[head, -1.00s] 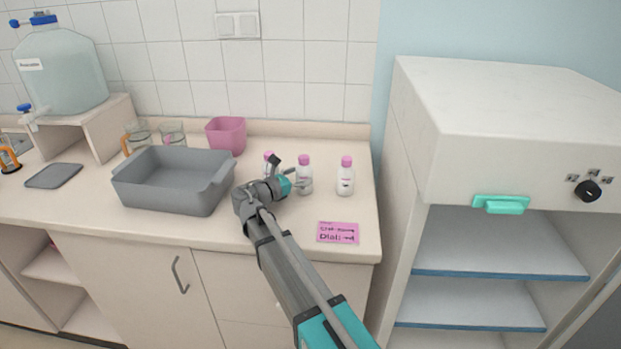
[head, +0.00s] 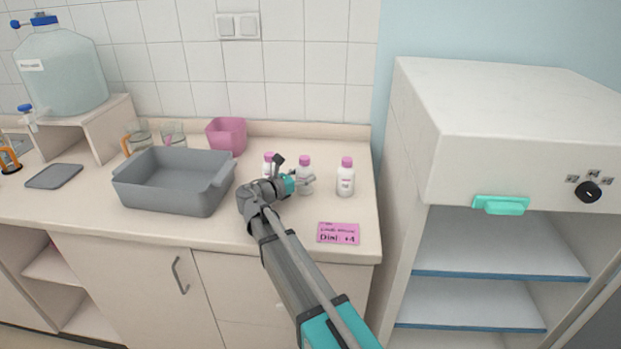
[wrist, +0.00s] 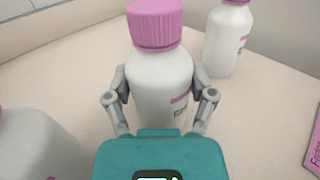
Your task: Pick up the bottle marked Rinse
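Three white bottles with pink caps stand on the counter: a left one (head: 269,158) partly hidden behind my gripper, a middle one (head: 304,163) and a right one (head: 345,180). My gripper (head: 309,181) is at the middle bottle. In the wrist view, the middle bottle (wrist: 160,75) stands upright between the two open fingers of my gripper (wrist: 160,92), one on each side. I cannot see clear contact. Its label is turned aside and only partly visible, so I cannot read the name. The other bottles' labels are also unreadable.
A grey tub (head: 150,203) stands left of my gripper, with a pink container (head: 227,137) and glass beakers behind. A pink note (head: 338,233) lies near the front edge. A white cabinet (head: 440,150) stands to the right.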

